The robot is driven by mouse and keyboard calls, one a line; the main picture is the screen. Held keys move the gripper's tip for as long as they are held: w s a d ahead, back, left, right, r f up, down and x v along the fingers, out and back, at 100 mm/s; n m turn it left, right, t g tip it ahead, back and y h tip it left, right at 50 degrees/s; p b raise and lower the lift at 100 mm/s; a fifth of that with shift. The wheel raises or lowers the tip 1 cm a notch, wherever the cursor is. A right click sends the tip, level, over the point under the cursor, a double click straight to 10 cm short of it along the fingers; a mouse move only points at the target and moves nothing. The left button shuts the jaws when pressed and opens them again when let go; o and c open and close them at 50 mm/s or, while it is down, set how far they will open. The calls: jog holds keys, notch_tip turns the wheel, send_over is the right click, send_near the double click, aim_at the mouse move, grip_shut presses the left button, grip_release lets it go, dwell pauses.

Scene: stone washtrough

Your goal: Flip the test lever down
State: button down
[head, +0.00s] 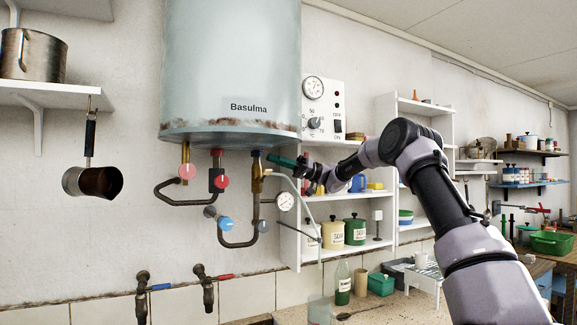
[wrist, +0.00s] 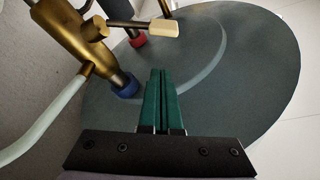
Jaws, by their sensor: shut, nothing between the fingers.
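The test lever (wrist: 163,28) is a dark rod with a cream tip on the brass valve (wrist: 72,35) under the water heater. In the wrist view it sticks out sideways from the valve, beyond my fingertips. In the head view the brass valve (head: 257,181) hangs below the blue collar; I cannot make out the lever there. My gripper (head: 272,157) has green fingers, shut and empty, near the heater's lower right edge, close to the valve. In the wrist view the fingers (wrist: 162,75) appear apart from the lever.
The heater (head: 232,70) is above, its underside (wrist: 240,75) broad in the wrist view. A pale pipe (head: 285,176), a gauge (head: 285,201) and red-handled valves (head: 187,171) crowd the space. Shelves with canisters (head: 355,230) stand to the right.

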aim_at(265, 175)
jog(key=shift+s+a+f, duration=0.2)
jog(key=shift+s+f, duration=0.35)
jog(key=shift+f, duration=0.2)
jog(key=shift+s+a+f, duration=0.15)
jog(key=shift+s+f, duration=0.4)
jog(key=shift+f, duration=0.2)
